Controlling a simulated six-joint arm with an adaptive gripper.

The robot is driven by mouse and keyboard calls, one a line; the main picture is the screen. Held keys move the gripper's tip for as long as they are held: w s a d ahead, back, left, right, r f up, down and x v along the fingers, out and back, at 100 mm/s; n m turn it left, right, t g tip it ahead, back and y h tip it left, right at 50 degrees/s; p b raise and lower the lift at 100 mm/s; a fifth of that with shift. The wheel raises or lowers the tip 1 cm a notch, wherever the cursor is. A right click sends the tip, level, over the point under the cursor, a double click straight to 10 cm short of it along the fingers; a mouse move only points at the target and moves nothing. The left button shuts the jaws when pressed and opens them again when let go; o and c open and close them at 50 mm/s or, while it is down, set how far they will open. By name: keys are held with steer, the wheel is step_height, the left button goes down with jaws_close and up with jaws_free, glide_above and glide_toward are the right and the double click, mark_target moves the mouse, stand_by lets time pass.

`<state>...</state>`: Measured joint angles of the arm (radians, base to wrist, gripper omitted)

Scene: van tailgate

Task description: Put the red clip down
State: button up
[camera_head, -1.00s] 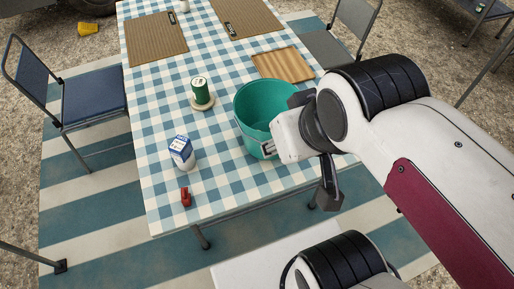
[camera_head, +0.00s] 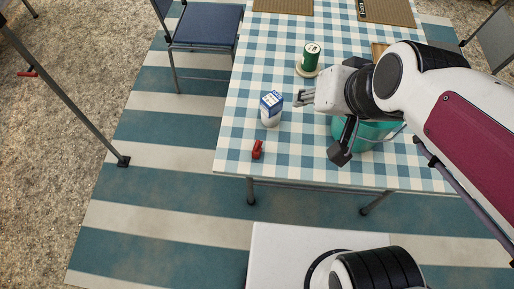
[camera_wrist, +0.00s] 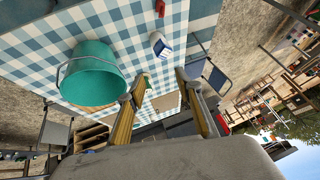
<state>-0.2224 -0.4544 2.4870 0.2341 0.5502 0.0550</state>
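A small red clip (camera_head: 257,149) lies on the blue-and-white checked tablecloth near the table's front left corner. It also shows at the top edge of the wrist view (camera_wrist: 160,8). My gripper (camera_head: 301,98) is above the table, to the right of a blue-and-white carton (camera_head: 271,104) and up and right of the clip in the head view. In the wrist view its two fingers (camera_wrist: 160,97) are spread wide with nothing held between them. The clip is apart from the gripper.
A teal bucket (camera_head: 372,134) stands right of the carton, partly hidden by my arm. A green can (camera_head: 311,53) stands on a round mat behind. Another red item (camera_head: 27,73) shows by the pole at far left. The cloth around the clip is clear.

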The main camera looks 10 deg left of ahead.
steer(key=m+y, duration=0.1)
glide_above(256, 149)
steer(key=d, duration=0.3)
step_height(256, 149, down, 5)
steer(key=w+a+f+m, duration=0.1)
steer(key=a+f+m, duration=0.1)
steer(key=a+f, duration=0.5)
steer(key=s+f+t+h, duration=0.1)
steer(key=f, duration=0.4)
steer(key=s+f+t+h, duration=0.1)
steer(key=f+t+h, duration=0.1)
steer(key=f, duration=0.4)
steer(key=s+f+t+h, duration=0.1)
steer(key=s+f+h, duration=0.1)
steer(key=f, duration=0.4)
steer(key=shift+s+f, duration=0.1)
steer(key=shift+s+d+f+t+h, duration=0.35)
steer(key=shift+s+d+t+h, duration=0.3)
steer(key=shift+d+t, duration=0.3)
steer(key=shift+s+d+n+t, duration=0.3)
steer(key=shift+s+d+t, duration=0.1)
steer(key=shift+t, duration=0.25)
steer(key=shift+r, duration=0.1)
steer(key=shift+d, duration=0.1)
